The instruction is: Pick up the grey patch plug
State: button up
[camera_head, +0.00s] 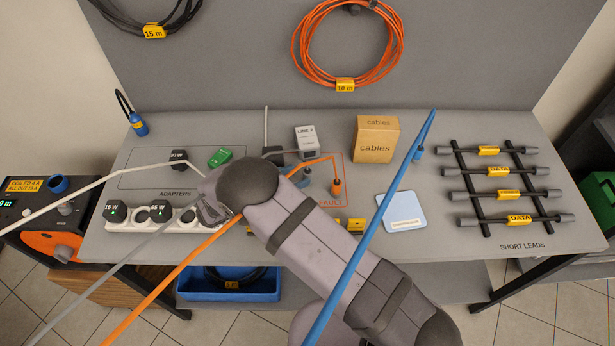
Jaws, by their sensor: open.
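I cannot make out the grey patch plug for certain. A grey cable (118,267) runs up from the lower left to the area at my gripper, and its end is hidden there. My gripper (212,208) is over the right part of the white power strip (148,228), pointing down and left. My wrist and forearm cover much of it, so its fingertips show poorly. It is open, and I see nothing held in it.
Orange (170,277) and blue (366,232) cables cross in front of the bench. Adapters, a green block (220,156), a LINE 2 box (307,142) and a cables carton (375,139) stand behind. A blue-edged pad (402,212) and a short-lead rack (507,185) lie right.

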aim_at(304, 174)
jog(key=shift+d+p+x, duration=0.25)
jog(key=shift+p+x, duration=1.45)
jog(key=shift+x, duration=0.7)
jog(key=shift+w+d+f, duration=0.1)
jog(key=shift+d, duration=0.1)
grip_shut()
